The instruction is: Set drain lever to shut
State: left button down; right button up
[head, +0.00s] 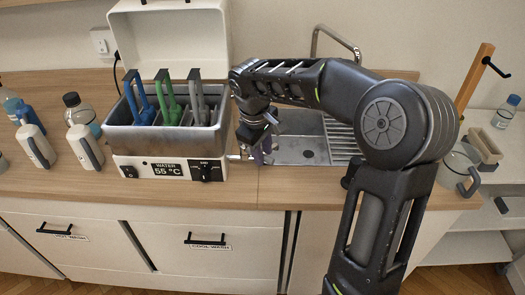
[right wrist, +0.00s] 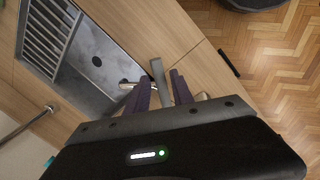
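The water bath (head: 150,168) stands on the counter with its lid up and its display reading 55 °C. A small metal drain fitting (head: 236,157) sticks out at its lower right side. In the right wrist view, a grey bar that looks like the drain lever (right wrist: 159,75) lies between the two purple fingers of my right gripper (right wrist: 161,88), beside a round metal pipe end (right wrist: 127,84). The fingers are apart, with gaps beside the bar. In the head view my right gripper (head: 262,152) is beside the fitting, partly hidden by its own wrist. My left gripper is out of view.
A metal sink (head: 300,150) with a tap (head: 335,35) is right behind my right gripper. Blue, green and grey-handled tools (head: 167,95) stand in the bath. Bottles (head: 80,115) stand left; a grey pot (head: 460,168) stands right. The counter's front strip is clear.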

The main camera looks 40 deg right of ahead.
grip_shut()
dwell(1.1)
